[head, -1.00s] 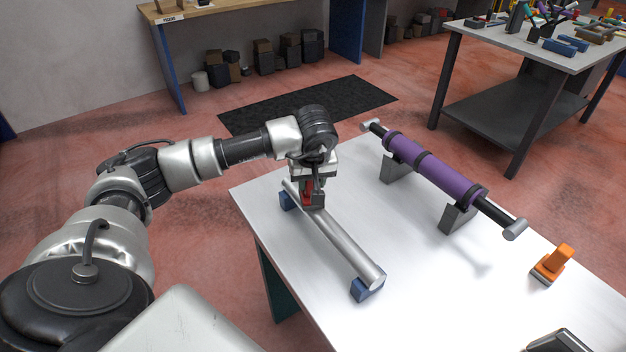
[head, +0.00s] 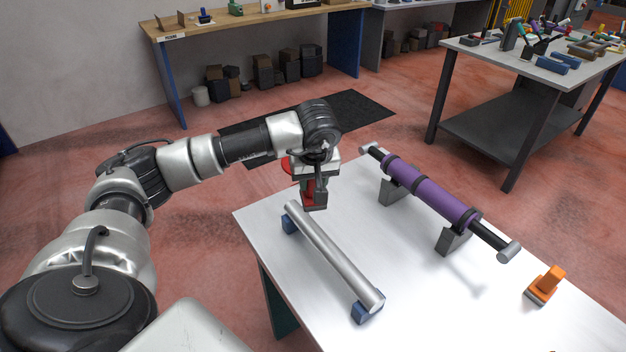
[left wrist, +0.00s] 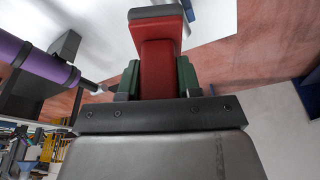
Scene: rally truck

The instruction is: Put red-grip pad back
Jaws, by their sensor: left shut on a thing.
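The red-grip pad (left wrist: 160,52) has a red grip and a dark pad along its end. My left gripper (head: 313,190) is shut on its red grip and holds it over the far end of the silver tube. In the left wrist view the green fingers of the left gripper (left wrist: 158,82) press on both sides of the grip. The silver tube (head: 333,255) lies on blue supports (head: 367,308) on the white table. The pad looks raised clear of the tube. My right gripper is not in view.
A purple roller with dark ends (head: 432,196) rests on grey stands (head: 453,240) to the right. An orange-handled pad (head: 545,286) stands on the white table (head: 440,310). A workbench (head: 262,18) and a tool table (head: 530,62) stand farther back.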

